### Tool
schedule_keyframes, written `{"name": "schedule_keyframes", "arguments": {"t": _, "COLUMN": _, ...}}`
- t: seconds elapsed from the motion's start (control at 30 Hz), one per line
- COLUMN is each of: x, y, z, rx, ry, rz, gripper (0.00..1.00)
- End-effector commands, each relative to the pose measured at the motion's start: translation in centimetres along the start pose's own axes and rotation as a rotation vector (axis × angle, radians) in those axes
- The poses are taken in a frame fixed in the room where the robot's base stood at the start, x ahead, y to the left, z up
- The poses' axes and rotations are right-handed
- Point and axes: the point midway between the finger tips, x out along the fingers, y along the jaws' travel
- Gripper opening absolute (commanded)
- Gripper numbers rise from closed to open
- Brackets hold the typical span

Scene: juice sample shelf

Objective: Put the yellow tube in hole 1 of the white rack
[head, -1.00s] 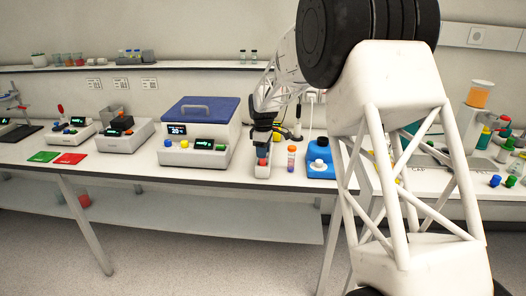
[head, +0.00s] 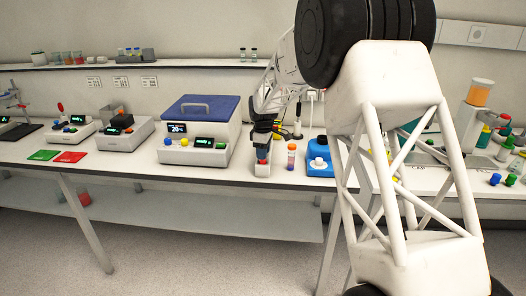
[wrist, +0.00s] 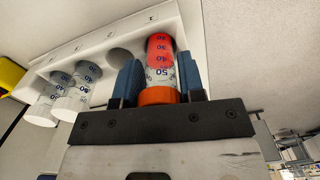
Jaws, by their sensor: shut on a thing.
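My gripper (wrist: 160,85) is shut on a tube with an orange cap (wrist: 157,97) and red-orange contents (wrist: 159,46); it looks red-orange rather than yellow. The tube's far end overlaps the white rack (wrist: 90,42) near the mark 1. I cannot tell whether it is inside the hole. An empty hole (wrist: 125,56) lies beside it, and two pale tubes (wrist: 88,72) (wrist: 58,80) stand further left in the rack. In the head view, my dark gripper (head: 263,139) is over the narrow white rack (head: 262,171), and the held tube is hard to make out.
A tube with an orange cap (head: 291,157) stands right of the rack, with a blue device (head: 320,159) beyond it. A white device with a blue lid (head: 200,108) stands to the left. The bench's front edge is close to the rack.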

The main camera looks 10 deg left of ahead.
Motion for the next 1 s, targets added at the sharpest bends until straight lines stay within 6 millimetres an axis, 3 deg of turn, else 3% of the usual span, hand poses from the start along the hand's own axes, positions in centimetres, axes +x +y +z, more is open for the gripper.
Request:
{"name": "schedule_keyframes", "arguments": {"t": 0.7, "x": 0.88, "y": 0.01, "z": 0.00, "rx": 0.000, "ry": 0.000, "rz": 0.000, "gripper": 0.08}}
{"name": "schedule_keyframes", "arguments": {"t": 0.73, "x": 0.88, "y": 0.01, "z": 0.00, "rx": 0.000, "ry": 0.000, "rz": 0.001, "gripper": 0.38}}
{"name": "schedule_keyframes", "arguments": {"t": 0.9, "x": 0.88, "y": 0.01, "z": -0.01, "rx": 0.000, "ry": 0.000, "rz": 0.000, "gripper": 0.64}}
{"name": "schedule_keyframes", "arguments": {"t": 1.0, "x": 0.88, "y": 0.00, "z": 0.00, "rx": 0.000, "ry": 0.000, "rz": 0.000, "gripper": 0.66}}
